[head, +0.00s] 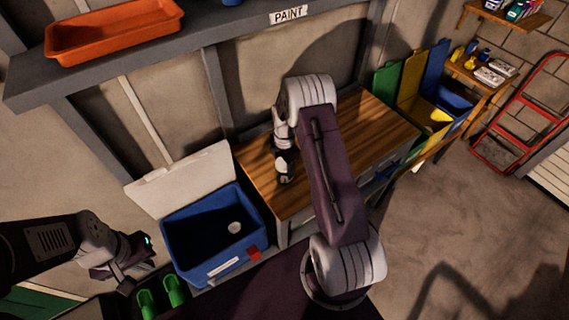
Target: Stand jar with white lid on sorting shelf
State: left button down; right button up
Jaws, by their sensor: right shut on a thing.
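My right gripper (284,162) points down over the wooden bench top (365,130). It is shut on a small pale and dark thing (285,176), probably the jar with white lid. The fingers hide most of it, and I cannot tell whether it touches the bench. My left gripper (128,276) hangs at the lower left, left of the blue bin, and its fingers are too dark to read. A grey shelf with a PAINT label (289,14) runs along the top of the wall; I cannot tell whether it is the sorting shelf.
An open blue bin (177,233) with a raised white lid (180,178) holds a small white round thing (234,227). An orange tray (115,30) lies on the upper shelf. Green, yellow and blue bins (428,85) stand right of the bench.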

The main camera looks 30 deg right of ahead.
jog(key=shift+s+f, duration=0.1)
jog(key=o, duration=1.5)
jog(key=shift+s, duration=0.1)
jog(key=shift+r, duration=0.3)
notch_tip(320, 180, up, 12)
jog(key=b, duration=0.3)
jog(key=s+a+m, duration=0.4)
jog(key=s+m, duration=0.2)
jog(key=s+a+m, duration=0.3)
jog(key=s+m, duration=0.3)
jog(key=s+a+m+t, duration=0.1)
jog(key=s+a+m, duration=0.3)
jog(key=s+m, duration=0.2)
jog(key=shift+s+a+f+m, duration=0.1)
jog(key=shift+a+f+m, duration=0.2)
jog(key=shift+m, duration=0.3)
